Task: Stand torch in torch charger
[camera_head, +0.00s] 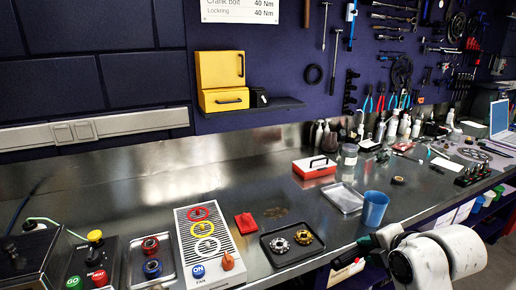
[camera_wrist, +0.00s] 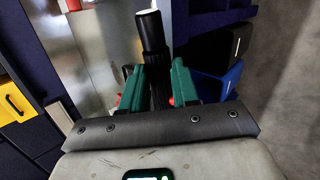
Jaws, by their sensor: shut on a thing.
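My gripper (camera_wrist: 158,85), with green fingers, is shut on a black cylinder, which looks like the torch (camera_wrist: 152,32). The torch sticks out beyond the fingertips in the wrist view, and its lower part is hidden between the fingers. In the head view my gripper (camera_head: 362,245) is at the bench's front edge, below the blue cup and right of the black tray. The torch is hard to make out there. I cannot tell for sure which thing is the torch charger.
The blue cup (camera_head: 374,208) stands close to my gripper. A black tray (camera_head: 270,252) holds two round parts. A red block (camera_head: 246,223), a fan switch panel (camera_head: 191,230), a metal tray (camera_head: 344,196) and a red-and-white box (camera_head: 314,168) are on the bench. Bare metal (camera_head: 130,205) lies at the back left.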

